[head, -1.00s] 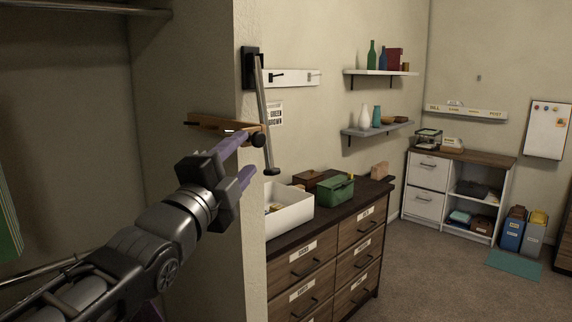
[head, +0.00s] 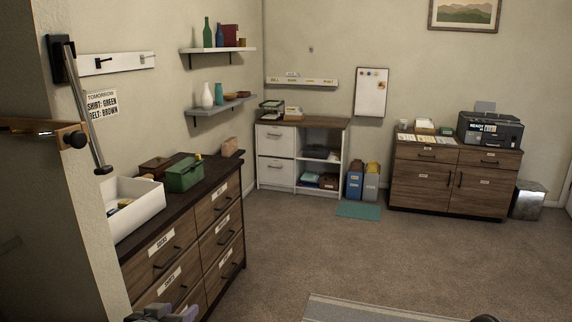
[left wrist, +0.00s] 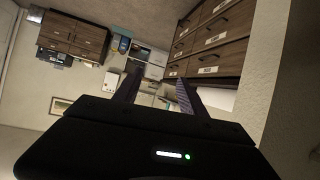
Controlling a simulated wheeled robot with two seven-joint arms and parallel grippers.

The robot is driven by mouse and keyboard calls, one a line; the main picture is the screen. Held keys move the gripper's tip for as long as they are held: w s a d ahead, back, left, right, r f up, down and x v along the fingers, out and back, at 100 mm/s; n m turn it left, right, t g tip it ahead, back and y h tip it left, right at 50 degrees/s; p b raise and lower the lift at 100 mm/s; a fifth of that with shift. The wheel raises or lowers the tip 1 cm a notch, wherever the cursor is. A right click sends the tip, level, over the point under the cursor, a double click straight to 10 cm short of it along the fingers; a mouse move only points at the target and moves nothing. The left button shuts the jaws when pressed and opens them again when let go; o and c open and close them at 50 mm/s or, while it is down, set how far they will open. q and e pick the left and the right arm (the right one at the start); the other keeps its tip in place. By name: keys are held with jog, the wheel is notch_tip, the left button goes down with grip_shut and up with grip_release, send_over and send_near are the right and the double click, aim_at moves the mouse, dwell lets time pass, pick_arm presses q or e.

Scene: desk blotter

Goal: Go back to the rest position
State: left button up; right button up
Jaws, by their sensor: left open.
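My left gripper (head: 178,313) shows only in part at the bottom edge of the head view, in front of the drawer dresser. In the left wrist view the left gripper (left wrist: 158,92) has its two purple-grey fingers apart, with nothing between them. That view is tilted far over. A small dark rounded piece shows at the bottom right of the head view; I cannot tell what it is. No right gripper can be made out.
The dresser (head: 183,252) stands close at the left, bearing a white bin (head: 140,212) and a green box (head: 183,178). A wooden peg rail (head: 40,128) juts from the wall corner. Open carpet (head: 320,255) lies in the middle and right, with a grey rug (head: 360,311) in front.

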pick_arm(q)
jog(key=s+d+f+n+g+h+p, duration=0.1)
jog(key=s+d+f+g, duration=0.15)
jog(key=f, duration=0.45)
jog(key=s+d+f+n+g, duration=0.1)
jog(key=s+d+f, duration=0.2)
jog(key=f, duration=0.3)
jog(key=s+d+f+g+h+p, duration=0.1)
jog(key=s+d+f+g, duration=0.3)
jog(key=s+f, duration=0.5)
jog(key=s+d+f+g+h+p, duration=0.1)
jog(key=s+d+f+g, duration=0.3)
jog(key=s, duration=1.1)
jog(key=d+x, duration=0.1)
jog(key=x, duration=0.5)
jog(key=shift+s+d+f+p, duration=0.15)
jog(key=shift+s+d+p, duration=0.15)
jog(key=shift+s+p, duration=0.1)
